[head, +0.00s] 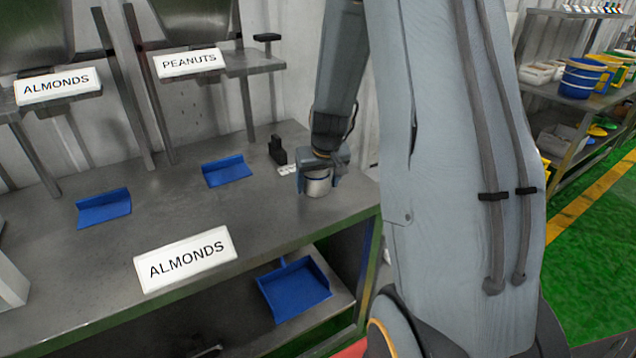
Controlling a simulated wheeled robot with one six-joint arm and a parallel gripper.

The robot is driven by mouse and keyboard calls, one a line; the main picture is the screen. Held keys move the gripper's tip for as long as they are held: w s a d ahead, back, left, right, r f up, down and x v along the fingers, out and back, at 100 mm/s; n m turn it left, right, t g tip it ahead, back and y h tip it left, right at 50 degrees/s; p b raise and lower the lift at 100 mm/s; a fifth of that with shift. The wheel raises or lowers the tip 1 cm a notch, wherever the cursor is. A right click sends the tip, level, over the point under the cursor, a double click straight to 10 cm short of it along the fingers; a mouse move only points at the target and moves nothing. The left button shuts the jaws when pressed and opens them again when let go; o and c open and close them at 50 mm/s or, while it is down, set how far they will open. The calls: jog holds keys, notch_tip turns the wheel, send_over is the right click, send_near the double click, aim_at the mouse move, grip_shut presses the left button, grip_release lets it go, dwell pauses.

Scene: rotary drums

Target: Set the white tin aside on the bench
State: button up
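A pale, silvery-white tin (317,184) stands at the right part of the grey metal bench (265,222). My gripper (318,178) is over the tin from above, with one blue-grey finger on its left and one on its right. The fingers appear to be closed against the tin's sides, but the contact is small in the picture. The tin's base looks to be on or very near the bench top. The tin's top is hidden by my gripper.
Two blue scoops (104,208) (227,171) lie on the bench. A small black object (277,151) stands left of my gripper. An ALMONDS sign (186,258) is at the front edge. A blue tray (293,289) sits on the lower shelf. The bench middle is clear.

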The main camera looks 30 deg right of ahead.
jog(key=shift+r, duration=0.1)
jog(key=shift+r, duration=0.3)
jog(key=v, duration=1.1)
jog(key=s+a+f+n+g, duration=0.1)
jog(key=s+a+f, duration=0.1)
jog(key=s+a, duration=0.5)
jog(key=s+a+f+n+g+y, duration=0.1)
jog(key=s+a+f+g, duration=0.1)
jog(key=s+a, duration=0.6)
jog(key=shift+s+a+f+n+g+b, duration=0.35)
jog(key=shift+s+f, duration=0.5)
jog(key=shift+s, duration=0.4)
